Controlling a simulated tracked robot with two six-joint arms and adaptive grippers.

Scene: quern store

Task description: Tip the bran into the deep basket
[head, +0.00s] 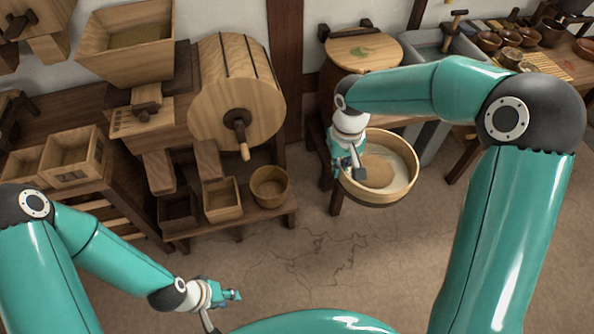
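A round wooden sieve-like pan (403,192) is at the right of the middle. It holds pale material with a brownish patch (378,172), which may be the bran. My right gripper (349,171) is at the pan's left rim, pointing down. I cannot tell whether its fingers grip the rim or only overlap it in this view. My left gripper (226,306) is low at the lower left, over the floor, with its fingers spread and nothing between them. No deep basket is clearly recognisable; a small round tub (270,187) stands below the drum machine.
A wooden machine with a drum (228,95) and a hopper (130,45) stands at the left. A square box (222,200) is on its low shelf. A lidded barrel (362,52) stands behind the pan. Bowls (488,40) line the right counter. The middle floor is clear.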

